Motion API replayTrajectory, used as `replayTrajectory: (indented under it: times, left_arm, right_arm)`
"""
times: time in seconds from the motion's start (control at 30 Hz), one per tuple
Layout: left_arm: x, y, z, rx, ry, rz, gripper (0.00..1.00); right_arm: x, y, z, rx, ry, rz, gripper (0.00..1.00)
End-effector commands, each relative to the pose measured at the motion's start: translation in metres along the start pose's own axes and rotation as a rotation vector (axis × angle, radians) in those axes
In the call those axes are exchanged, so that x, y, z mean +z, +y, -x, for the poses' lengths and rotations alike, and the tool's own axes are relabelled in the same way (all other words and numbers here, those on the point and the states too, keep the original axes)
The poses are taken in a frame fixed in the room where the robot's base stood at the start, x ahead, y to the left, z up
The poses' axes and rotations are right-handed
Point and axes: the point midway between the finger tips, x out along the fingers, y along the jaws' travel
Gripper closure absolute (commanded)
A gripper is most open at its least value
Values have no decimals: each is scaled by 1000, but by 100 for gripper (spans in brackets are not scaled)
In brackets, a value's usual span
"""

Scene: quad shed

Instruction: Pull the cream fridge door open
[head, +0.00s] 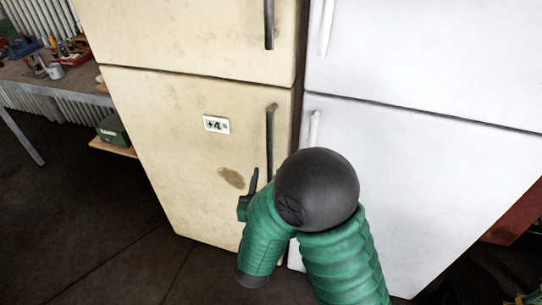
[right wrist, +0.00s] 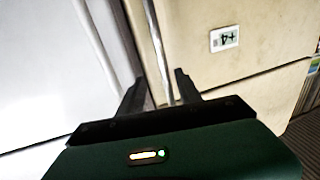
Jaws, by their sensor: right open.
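The cream fridge (head: 160,115) has an upper and a lower door, both shut against the body. The lower door's dark upright handle (head: 270,135) runs along its right edge. My right gripper (head: 254,183) is open beside the lower part of that handle, partly hidden by my own wrist. In the right wrist view, turned about upside down, the handle (right wrist: 157,45) lines up with the gap between the open fingers (right wrist: 158,92). I cannot tell whether it is between them or beyond them. My left gripper is out of view.
A white fridge (head: 420,160) stands close on the right, with its own light handle (head: 314,128) near the cream one. A workbench (head: 55,85) with tools and a green box (head: 113,130) are at the left. Dark floor is clear at front left.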

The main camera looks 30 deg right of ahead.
Motion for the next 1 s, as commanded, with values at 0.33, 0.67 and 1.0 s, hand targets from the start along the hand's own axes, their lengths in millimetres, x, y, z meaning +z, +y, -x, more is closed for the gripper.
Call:
replayTrajectory:
  times: [0.33, 0.67, 1.0]
  left_arm:
    - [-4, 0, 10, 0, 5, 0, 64]
    - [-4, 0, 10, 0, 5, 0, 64]
    - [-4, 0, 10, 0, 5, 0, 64]
  right_arm:
    - [-4, 0, -93, 5, -1, 4, 59]
    - [-3, -1, -129, 1, -2, 5, 59]
    - [-3, -1, -128, 1, -2, 5, 78]
